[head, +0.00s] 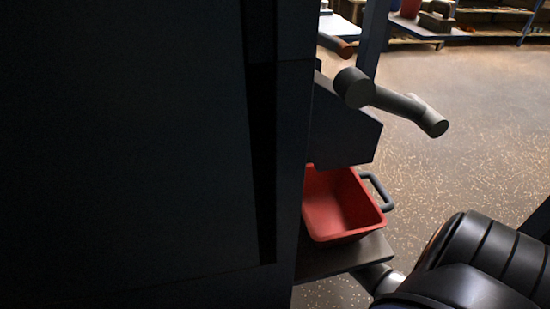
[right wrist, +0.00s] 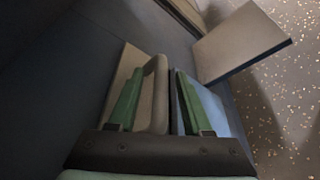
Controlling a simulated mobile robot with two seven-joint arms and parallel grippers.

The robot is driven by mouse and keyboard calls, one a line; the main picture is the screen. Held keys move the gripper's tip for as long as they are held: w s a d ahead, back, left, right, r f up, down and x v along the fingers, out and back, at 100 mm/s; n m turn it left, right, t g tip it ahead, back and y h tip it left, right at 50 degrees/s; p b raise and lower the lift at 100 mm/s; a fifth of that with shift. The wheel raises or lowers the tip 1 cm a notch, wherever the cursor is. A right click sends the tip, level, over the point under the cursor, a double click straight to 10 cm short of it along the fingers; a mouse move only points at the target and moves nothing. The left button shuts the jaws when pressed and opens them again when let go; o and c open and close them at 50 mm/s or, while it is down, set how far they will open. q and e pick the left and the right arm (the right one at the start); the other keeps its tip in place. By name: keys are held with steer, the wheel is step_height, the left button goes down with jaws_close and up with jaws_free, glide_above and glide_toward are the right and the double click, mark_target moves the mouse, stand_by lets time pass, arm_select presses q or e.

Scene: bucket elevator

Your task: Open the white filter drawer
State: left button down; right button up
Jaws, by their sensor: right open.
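In the right wrist view, a pale beige-grey panel (right wrist: 122,75) on a dark surface looks like the filter drawer's front, in shadow. A bar-shaped grey-beige handle (right wrist: 157,82) stands out from it. My right gripper (right wrist: 158,76) has two green fingers apart, one on each side of this handle. I cannot tell whether either finger touches it. The drawer cannot be made out in the head view, where a large dark cabinet fills the left. My left gripper is not in view.
In the head view, a red bin (head: 325,205) with a grey handle sits on a shelf (head: 345,258) beside the dark cabinet (head: 120,150). A grey crank (head: 392,100) juts out above it. Speckled floor at right is open.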

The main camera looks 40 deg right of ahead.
steer(key=shift+c, duration=0.3)
jaws_close()
stand_by(1.0)
